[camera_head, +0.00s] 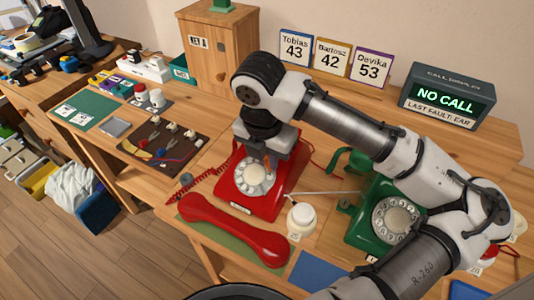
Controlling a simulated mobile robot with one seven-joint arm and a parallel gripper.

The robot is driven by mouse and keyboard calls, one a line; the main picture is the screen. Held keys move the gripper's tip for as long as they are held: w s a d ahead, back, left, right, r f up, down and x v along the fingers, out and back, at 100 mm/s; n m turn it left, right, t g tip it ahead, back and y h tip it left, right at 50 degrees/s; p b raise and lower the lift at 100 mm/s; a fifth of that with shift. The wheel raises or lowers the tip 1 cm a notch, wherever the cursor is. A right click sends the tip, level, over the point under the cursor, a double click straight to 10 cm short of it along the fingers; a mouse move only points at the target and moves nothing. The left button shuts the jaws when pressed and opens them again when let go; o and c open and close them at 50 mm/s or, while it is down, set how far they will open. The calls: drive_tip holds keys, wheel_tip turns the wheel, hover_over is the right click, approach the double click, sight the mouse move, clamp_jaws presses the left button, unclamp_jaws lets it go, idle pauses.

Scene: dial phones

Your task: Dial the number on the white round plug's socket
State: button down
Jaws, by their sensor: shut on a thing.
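The red phone (267,205) stands mid-table with its white rotary dial (251,180) facing up. Its red handset (232,228) lies off the phone, in front of it. My gripper (266,166) is over the upper right of this dial. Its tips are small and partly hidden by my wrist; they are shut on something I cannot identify. A white round object (301,216) stands right of the red phone, with a small tag too small to read. A white power strip (145,67) is at the back left. I cannot tell which item is the white round plug's socket.
A green phone (369,233) stands on the right, partly behind my arm. Wall cards (332,57) read Tobias 43, Bartosz 42, Devika 53. A display (446,96) reads NO CALL. A dark board (163,150) with coloured leads lies left. A wooden box (222,45) stands behind.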

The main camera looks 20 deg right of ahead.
drive_tip(key=shift+s+a+f, duration=0.1)
drive_tip(key=shift+s+f, duration=0.1)
drive_tip(key=shift+s, duration=0.35)
drive_tip(key=shift+s+a, duration=0.1)
drive_tip(key=shift+s+a+f, duration=0.25)
drive_tip(key=shift+s, duration=0.15)
idle(0.4)
drive_tip(key=shift+s+a+f, duration=0.25)
drive_tip(key=shift+a, duration=0.2)
drive_tip(key=shift+s+a+r+p, duration=0.15)
drive_tip(key=shift+r+p, duration=0.25)
drive_tip(key=shift+r, duration=0.05)
drive_tip(key=shift+s+a+r+p, duration=0.1)
drive_tip(key=shift+r+p, duration=0.3)
drive_tip(key=shift+r, duration=0.05)
drive_tip(key=shift+w, duration=0.1)
